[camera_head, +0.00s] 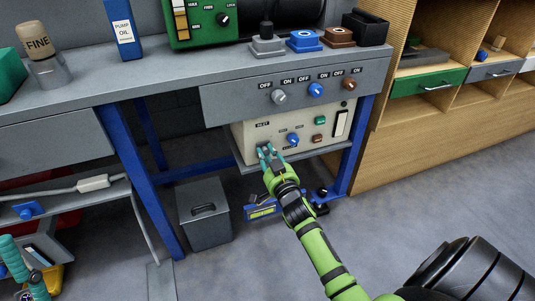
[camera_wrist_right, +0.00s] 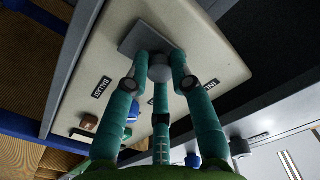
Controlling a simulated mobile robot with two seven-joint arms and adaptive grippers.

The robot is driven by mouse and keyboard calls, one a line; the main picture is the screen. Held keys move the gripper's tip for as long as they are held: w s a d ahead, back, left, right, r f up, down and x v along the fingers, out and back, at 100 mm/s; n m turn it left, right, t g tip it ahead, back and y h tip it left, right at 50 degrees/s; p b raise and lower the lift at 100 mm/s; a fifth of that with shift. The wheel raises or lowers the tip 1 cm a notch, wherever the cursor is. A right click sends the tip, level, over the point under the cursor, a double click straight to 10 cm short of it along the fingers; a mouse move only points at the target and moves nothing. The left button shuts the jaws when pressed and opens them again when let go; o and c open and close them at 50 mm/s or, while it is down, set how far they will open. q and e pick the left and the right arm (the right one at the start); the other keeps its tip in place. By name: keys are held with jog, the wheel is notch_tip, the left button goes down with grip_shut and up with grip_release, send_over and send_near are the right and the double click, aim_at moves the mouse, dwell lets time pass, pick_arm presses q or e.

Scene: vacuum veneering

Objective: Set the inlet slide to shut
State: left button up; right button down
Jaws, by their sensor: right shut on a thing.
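The inlet slide is on the front of the beige pump box (camera_head: 264,158), under the bench. In the right wrist view it is a grey plate (camera_wrist_right: 150,35) with a round grey knob (camera_wrist_right: 160,68). The INLET label (camera_wrist_right: 210,86) is beside it. My right gripper (camera_head: 266,151) reaches the box front at the slide. Its teal fingers (camera_wrist_right: 158,78) are closed around the knob. In the head view the fingers hide most of the slide. My left gripper (camera_head: 20,265) shows only in part at the lower left edge, and its opening is unclear.
A grey bin (camera_head: 204,215) and blue table legs (camera_head: 145,185) stand to the left.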

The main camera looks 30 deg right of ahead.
jog(key=c, duration=1.1)
grip_release()
jog(key=shift+f, duration=0.15)
jog(key=shift+o, duration=0.2)
jog(key=v, duration=1.2)
